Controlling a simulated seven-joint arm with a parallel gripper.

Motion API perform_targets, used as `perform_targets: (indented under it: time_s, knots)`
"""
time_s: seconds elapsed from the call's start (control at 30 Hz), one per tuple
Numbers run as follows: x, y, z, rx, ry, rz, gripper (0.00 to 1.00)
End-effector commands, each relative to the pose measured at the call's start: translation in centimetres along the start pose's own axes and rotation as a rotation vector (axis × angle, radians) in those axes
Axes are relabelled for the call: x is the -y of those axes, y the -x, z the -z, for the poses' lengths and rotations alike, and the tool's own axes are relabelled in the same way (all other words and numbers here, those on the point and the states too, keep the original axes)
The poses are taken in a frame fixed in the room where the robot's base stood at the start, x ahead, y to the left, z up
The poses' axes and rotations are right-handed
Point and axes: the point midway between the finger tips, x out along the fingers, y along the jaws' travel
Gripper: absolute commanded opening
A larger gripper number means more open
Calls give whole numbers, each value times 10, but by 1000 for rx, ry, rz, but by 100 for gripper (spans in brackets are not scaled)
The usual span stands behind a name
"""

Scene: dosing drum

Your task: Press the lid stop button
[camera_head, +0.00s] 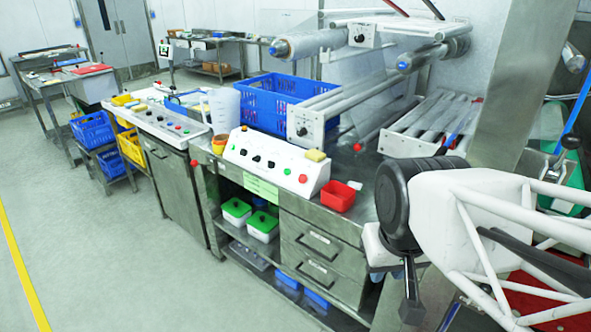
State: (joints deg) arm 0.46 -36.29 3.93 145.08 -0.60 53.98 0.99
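A white sloped control box (262,160) stands on the steel workbench in the middle of the view. It carries a row of black knobs, a red button (303,178) near its right end and a green one nearby. A second white panel (165,117) on the cabinet further left also has small coloured buttons. Labels are too small to read, so I cannot tell which button is the lid stop. What looks like my gripper (410,297) hangs at the lower right, in front of the bench and apart from both panels. Its fingers are not clear enough to show open or shut.
A red tray (338,197) and a yellow block (316,155) are by the control box. A blue crate (272,101), a white jug (223,110) and film rollers (318,42) stand behind it. Green-lidded boxes (237,210) sit below. The floor at left is clear.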

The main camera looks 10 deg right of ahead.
Motion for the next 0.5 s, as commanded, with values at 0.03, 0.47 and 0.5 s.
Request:
perform_targets:
  time_s: [0.03, 0.47, 0.5]
  knots:
    - [0, 0, 0, 0, 0, 0, 18]
    - [0, 0, 0, 0, 0, 0, 0]
    - [0, 0, 0, 0, 0, 0, 0]
